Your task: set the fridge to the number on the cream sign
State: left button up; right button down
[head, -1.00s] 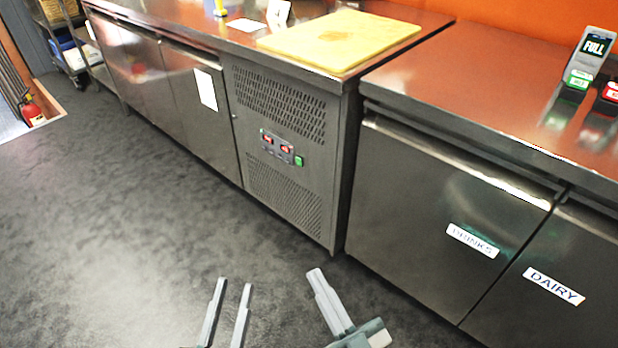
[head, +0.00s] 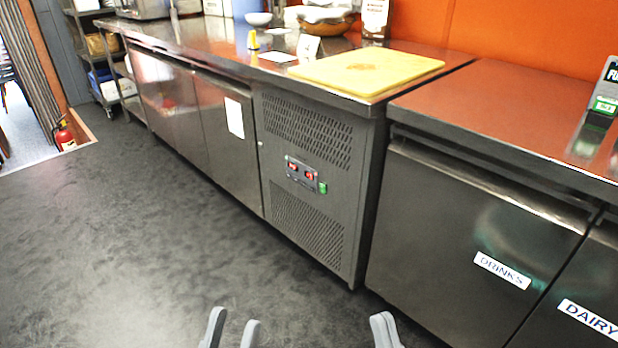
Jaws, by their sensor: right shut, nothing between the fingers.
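The fridge (head: 229,160) is a long steel under-counter unit with a vented panel at its right end. Its control panel (head: 301,174) has two small red displays, too small to read, and a green switch (head: 322,188). A pale folded card (head: 308,47) stands on the counter, and a cream-white sign (head: 375,18) stands behind the board; neither can be read, and I cannot tell which is the cream sign. My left gripper (head: 231,328) is open and empty, low in the picture. My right gripper (head: 384,330) is shut and empty. Both are apart from the fridge.
A yellow cutting board (head: 368,70) lies on the counter. A white sheet (head: 234,117) is on a fridge door. A second steel unit labelled DRINKS (head: 502,270) and DAIRY (head: 590,318) stands right. A fire extinguisher (head: 64,136) is far left. The dark floor (head: 130,230) is clear.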

dwell(0.4)
pick_arm(q)
grip_shut()
jog(key=shift+f, duration=0.15)
dwell(1.5)
